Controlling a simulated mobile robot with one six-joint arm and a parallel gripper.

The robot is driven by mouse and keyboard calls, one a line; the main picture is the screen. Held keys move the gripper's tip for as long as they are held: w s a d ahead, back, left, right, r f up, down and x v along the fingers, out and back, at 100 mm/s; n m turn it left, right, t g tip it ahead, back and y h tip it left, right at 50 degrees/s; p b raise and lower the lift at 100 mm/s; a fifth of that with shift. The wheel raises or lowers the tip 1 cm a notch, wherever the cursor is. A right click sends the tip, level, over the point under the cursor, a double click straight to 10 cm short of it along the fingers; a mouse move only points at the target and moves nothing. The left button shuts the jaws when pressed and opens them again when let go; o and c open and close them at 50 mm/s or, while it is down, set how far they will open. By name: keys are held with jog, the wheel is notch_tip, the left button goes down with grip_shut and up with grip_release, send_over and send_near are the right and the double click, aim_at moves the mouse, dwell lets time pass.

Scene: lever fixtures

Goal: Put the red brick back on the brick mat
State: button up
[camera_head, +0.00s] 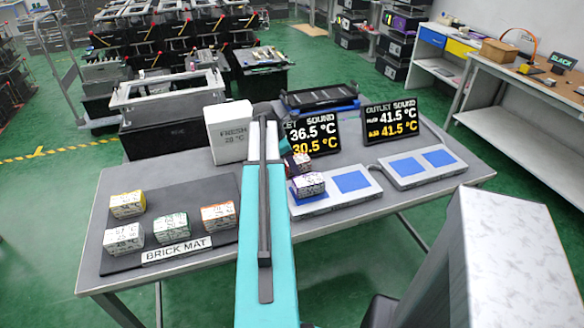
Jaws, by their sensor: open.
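A brick with a pale speckled face and a dark reddish side (298,163), likely the red brick, is at the left double-pad unit, close beside my arm. My arm may hide part of it, and I cannot tell what it rests on. The grey brick mat (190,190) lies on the table's left part and carries several bricks: a yellow one (127,204), a white one (124,238), a green one (170,227) and an orange one (218,216). My teal arm reaches across the table, right of the mat. My gripper does not show; the arm appears to hide it.
Another brick (308,185) stands on the left unit's (337,202) left blue pad; its right pad is bare. The right double-pad unit (421,168) is empty. A white block labelled FRESH (229,131) and two display screens (312,134) (392,119) stand at the back.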

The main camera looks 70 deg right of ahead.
jog(key=c, duration=1)
jog(key=shift+r, duration=0.15)
jog(key=shift+r+b, duration=0.7)
jog(key=shift+r, duration=4.25)
